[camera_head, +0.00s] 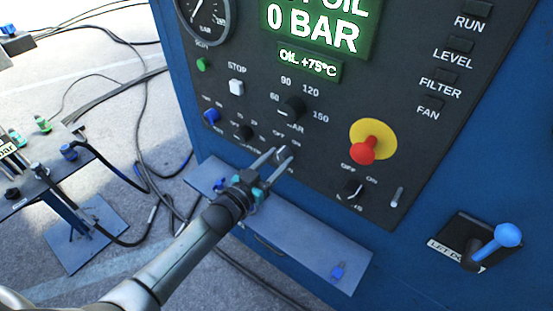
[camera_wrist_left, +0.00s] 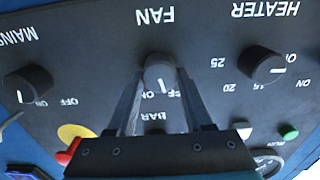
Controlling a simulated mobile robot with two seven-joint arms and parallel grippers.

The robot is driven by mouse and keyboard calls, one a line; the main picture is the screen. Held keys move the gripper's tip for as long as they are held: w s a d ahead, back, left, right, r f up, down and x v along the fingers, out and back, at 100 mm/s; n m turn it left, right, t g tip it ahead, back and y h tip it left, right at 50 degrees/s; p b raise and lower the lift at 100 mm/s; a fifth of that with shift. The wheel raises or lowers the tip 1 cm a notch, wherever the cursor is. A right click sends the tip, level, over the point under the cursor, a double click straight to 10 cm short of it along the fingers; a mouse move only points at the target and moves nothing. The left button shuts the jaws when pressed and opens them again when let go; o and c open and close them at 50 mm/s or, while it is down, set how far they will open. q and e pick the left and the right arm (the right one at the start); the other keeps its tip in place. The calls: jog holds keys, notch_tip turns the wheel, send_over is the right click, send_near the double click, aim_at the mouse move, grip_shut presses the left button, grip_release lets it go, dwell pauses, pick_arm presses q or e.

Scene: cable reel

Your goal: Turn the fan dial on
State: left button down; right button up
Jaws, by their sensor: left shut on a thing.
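The fan dial (camera_wrist_left: 159,73) is a round dark-grey knob with a white pointer mark, under the FAN label in the wrist view, which shows the panel upside down. The mark points toward the OFF and ON lettering, which my fingers partly cover, so I cannot tell its exact setting. My left gripper (camera_head: 281,158) reaches the lower part of the dark control panel (camera_head: 235,105). Its two fingers are shut on the fan dial, one on each side. My right gripper is not in view.
The heater dial (camera_wrist_left: 262,64) and mains dial (camera_wrist_left: 28,83) flank the fan dial. A red emergency button (camera_head: 363,151) on a yellow disc and a black BAR dial (camera_head: 293,108) are nearby. A blue-knobbed lever (camera_head: 508,235) is at lower right. A grey-blue shelf (camera_head: 300,245) juts out below.

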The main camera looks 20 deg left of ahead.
pick_arm(q)
jog(key=m, duration=0.4)
jog(key=shift+m, duration=0.3)
jog(key=shift+d+m, duration=0.1)
jog(key=shift+m, duration=1.8)
jog(key=shift+c, duration=1.5)
grip_release()
jog(key=shift+s, duration=0.15)
jog(key=v, duration=1.5)
